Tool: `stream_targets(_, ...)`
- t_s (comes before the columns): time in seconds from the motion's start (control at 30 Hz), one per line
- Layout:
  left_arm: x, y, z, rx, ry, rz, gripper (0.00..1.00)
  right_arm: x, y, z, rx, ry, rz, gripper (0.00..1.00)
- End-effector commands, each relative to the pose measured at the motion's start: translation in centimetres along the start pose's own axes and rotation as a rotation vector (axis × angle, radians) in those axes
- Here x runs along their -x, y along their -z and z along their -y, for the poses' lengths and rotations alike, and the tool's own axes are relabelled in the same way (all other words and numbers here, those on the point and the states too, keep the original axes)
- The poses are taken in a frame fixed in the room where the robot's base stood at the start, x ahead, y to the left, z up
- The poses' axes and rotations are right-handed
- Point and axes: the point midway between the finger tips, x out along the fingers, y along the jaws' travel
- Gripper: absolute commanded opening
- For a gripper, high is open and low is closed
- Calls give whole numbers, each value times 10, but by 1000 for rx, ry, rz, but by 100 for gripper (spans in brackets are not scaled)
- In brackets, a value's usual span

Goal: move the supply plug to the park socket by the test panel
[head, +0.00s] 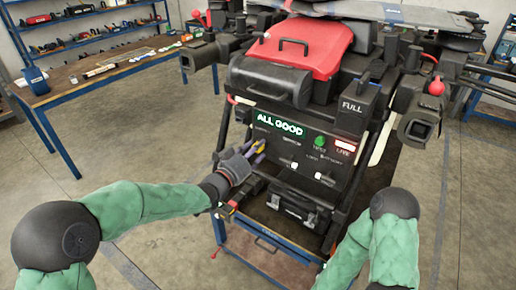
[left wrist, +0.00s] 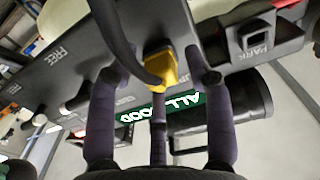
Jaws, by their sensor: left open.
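My left gripper (head: 256,152) is at the left part of the dark test panel (head: 318,170), just below the green "ALL GOOD" display (head: 280,124). The left wrist view shows the yellow supply plug (left wrist: 161,66) seated at the panel, with a black cable running up from it. My open fingers stand around the plug, one on each side and one below; the side fingers show gaps to it. The park socket (left wrist: 252,42), a dark block marked PARK with a square opening, is right of the plug in that view and looks empty. My right gripper is out of view.
A large black-and-red spray drone (head: 312,52) stands above the panel on a blue-framed stand (head: 262,243). A black case (head: 292,208) sits below the panel. A workbench (head: 105,80) with tools is at the left, with open floor between.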

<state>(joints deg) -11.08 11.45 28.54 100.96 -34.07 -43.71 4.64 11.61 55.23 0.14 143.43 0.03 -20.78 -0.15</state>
Motion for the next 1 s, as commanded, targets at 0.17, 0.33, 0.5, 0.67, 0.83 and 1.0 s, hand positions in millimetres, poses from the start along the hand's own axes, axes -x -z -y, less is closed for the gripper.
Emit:
stream_targets(0.17,0,0,0,0,0,0,51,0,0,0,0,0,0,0)
stream_targets(0.33,0,0,0,0,0,0,51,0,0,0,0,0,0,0)
stream_targets(0.5,0,0,0,1,0,0,51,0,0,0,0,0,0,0)
stream_targets(0.67,0,-1,0,0,0,0,51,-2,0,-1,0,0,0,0)
stream_targets(0.83,0,-1,0,0,0,0,51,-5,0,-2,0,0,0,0)
stream_targets(1.0,0,0,0,1,0,0,51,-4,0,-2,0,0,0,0)
